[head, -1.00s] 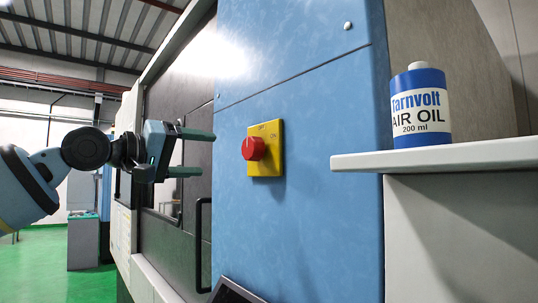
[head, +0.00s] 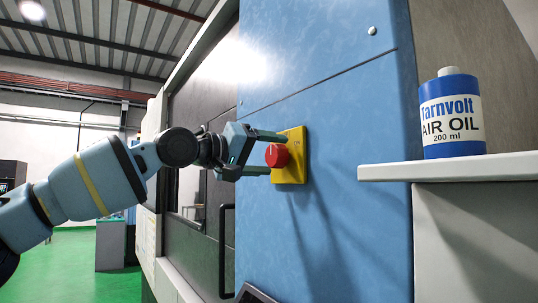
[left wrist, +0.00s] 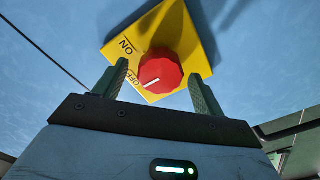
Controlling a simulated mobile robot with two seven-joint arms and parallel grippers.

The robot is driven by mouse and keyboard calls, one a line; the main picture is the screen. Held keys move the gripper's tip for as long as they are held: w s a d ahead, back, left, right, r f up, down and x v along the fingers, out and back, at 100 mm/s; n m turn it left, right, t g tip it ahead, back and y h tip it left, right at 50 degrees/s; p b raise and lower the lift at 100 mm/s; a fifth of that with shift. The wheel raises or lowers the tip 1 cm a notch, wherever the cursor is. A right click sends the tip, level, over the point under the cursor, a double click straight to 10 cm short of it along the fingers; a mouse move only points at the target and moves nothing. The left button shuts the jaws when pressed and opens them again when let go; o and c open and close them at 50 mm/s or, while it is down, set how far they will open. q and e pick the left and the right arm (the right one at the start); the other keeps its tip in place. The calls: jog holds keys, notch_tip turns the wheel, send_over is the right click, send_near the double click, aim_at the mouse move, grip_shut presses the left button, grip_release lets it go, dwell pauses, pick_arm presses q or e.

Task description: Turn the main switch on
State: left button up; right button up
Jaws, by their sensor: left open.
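The main switch is a red rotary knob (head: 277,155) on a yellow plate (head: 296,142), fixed to the blue machine panel. In the left wrist view the knob (left wrist: 160,72) shows a white pointer line aimed toward the OFF lettering; ON is printed further round on the plate (left wrist: 181,22). My left gripper (head: 277,154) is open, its fingers above and below the knob in the head view. In the left wrist view its fingers (left wrist: 158,72) stand on either side of the knob, with small gaps visible. I cannot tell how far they reach along it. My right gripper is not in view.
A blue and white air oil bottle (head: 450,115) stands on a pale shelf (head: 440,170) to the right. A dark door handle (head: 226,250) is below left of the switch. The blue panel (head: 350,220) around the plate is flat and clear.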

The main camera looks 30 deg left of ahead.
pick_arm(q)
jog(key=shift+w+d, duration=0.15)
jog(key=shift+w, duration=0.2)
jog(key=shift+c, duration=0.2)
jog(key=c, duration=0.9)
